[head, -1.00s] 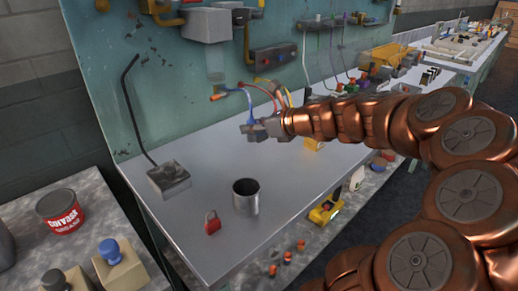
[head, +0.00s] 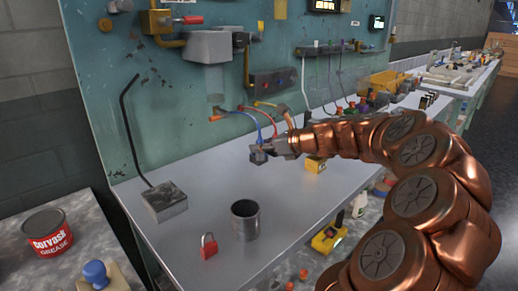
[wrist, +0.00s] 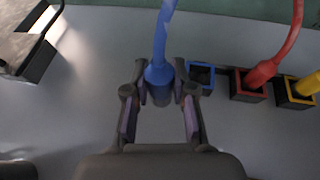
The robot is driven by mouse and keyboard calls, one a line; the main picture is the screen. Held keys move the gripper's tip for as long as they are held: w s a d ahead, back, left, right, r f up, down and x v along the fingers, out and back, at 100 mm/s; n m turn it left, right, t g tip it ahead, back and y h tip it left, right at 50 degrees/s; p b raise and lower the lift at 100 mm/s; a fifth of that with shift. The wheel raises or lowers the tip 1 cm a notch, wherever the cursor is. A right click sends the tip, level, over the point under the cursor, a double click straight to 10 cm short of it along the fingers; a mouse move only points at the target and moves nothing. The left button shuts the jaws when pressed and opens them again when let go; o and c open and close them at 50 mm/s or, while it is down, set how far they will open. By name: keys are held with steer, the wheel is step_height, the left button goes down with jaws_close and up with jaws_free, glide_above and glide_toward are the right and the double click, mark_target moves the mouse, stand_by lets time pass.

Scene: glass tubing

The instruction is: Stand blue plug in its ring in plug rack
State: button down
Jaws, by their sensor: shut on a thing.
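The blue plug (wrist: 159,77) is at the end of a blue cable. My gripper (wrist: 161,97) is shut on it, one finger at each side. The cable rises from its top, and its lower end is partly hidden between the fingertips. The plug's blue-edged ring (wrist: 201,76) is empty in the plug rack, just right of the plug in the wrist view. The plug is beside that ring, not in it; I cannot tell its height above the bench. In the head view my gripper (head: 262,153) is over the bench, where the plug and rack are hard to make out.
Right of the blue ring, a red plug (wrist: 262,72) stands in a red ring and a yellow plug (wrist: 305,84) in a yellow one. A metal mug (head: 245,221), a red padlock (head: 209,246) and a stand base (head: 164,202) are on the bench, with clear surface between.

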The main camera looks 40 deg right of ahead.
steer(key=w+d, duration=0.1)
steer(key=w, duration=0.1)
steer(key=w+d, duration=0.1)
steer(key=w, duration=0.1)
steer(key=w+d, duration=0.2)
steer(key=shift+w+f, duration=0.25)
steer(key=shift+f, duration=0.1)
steer(key=shift+f+b, duration=0.55)
steer(key=shift+f, duration=1.2)
steer(key=shift+f, duration=0.1)
steer(key=c, duration=1)
jaws_free()
steer(key=shift+o, duration=0.2)
steer(key=shift+s+d+r, duration=0.15)
steer(key=shift+s+r, duration=0.1)
steer(key=shift+r, duration=0.05)
steer(key=p+v, duration=0.1)
steer(key=v, duration=1)
steer(key=shift+s, duration=0.2)
